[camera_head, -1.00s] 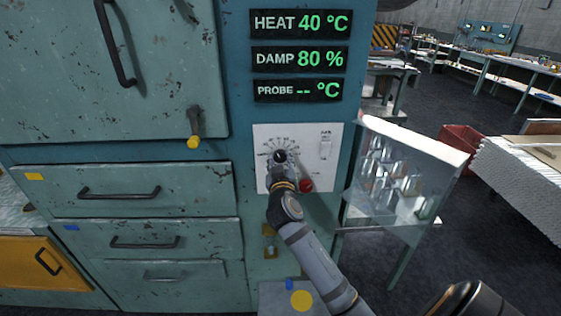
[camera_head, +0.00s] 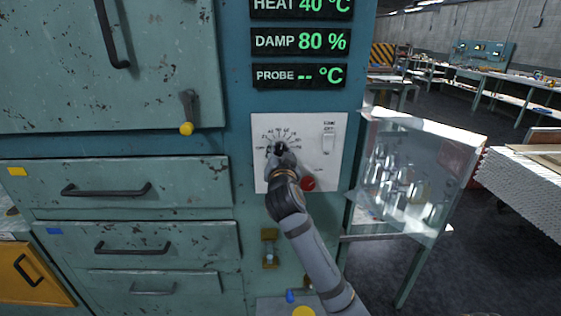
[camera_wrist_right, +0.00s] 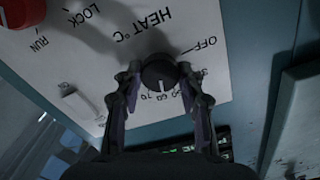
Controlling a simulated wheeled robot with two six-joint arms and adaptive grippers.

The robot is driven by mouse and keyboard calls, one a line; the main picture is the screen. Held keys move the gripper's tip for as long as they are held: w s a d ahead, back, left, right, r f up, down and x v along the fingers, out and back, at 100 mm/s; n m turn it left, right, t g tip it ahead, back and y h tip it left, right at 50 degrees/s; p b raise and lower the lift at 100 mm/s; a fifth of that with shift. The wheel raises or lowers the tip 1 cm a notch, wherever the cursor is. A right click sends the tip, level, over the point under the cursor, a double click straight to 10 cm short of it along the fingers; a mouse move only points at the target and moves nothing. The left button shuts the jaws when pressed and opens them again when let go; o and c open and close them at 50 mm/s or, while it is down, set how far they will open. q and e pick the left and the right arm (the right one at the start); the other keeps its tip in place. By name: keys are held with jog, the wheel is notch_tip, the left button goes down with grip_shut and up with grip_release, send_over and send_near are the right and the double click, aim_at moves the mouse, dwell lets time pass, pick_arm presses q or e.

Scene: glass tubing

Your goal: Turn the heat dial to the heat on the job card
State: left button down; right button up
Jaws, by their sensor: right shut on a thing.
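The heat dial, a round black knob (camera_wrist_right: 160,74), sits on a white control panel (camera_head: 328,175) on the teal cabinet. In the head view my right gripper (camera_head: 282,152) covers most of it. In the right wrist view my right gripper (camera_wrist_right: 160,88) has one finger on each side of the knob and is shut on it. The knob's white mark points down in that view, toward small numbers near 60 and 70; the exact number is hard to tell. The HEAT display (camera_head: 301,7) reads 40 °C, its top cut off. I see no job card. My left gripper is not in view.
The DAMP display (camera_head: 300,41) reads 80 %; the PROBE display (camera_head: 299,75) shows dashes. A glass-sided case (camera_head: 410,185) stands close on the right. Drawers (camera_head: 130,190) fill the left.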

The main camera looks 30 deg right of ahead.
jog(key=shift+m+b, duration=0.45)
jog(key=shift+m, duration=0.15)
jog(key=o, duration=1.2)
jog(key=shift+s+a, duration=0.15)
jog(key=shift+s, duration=0.05)
jog(key=v, duration=0.7)
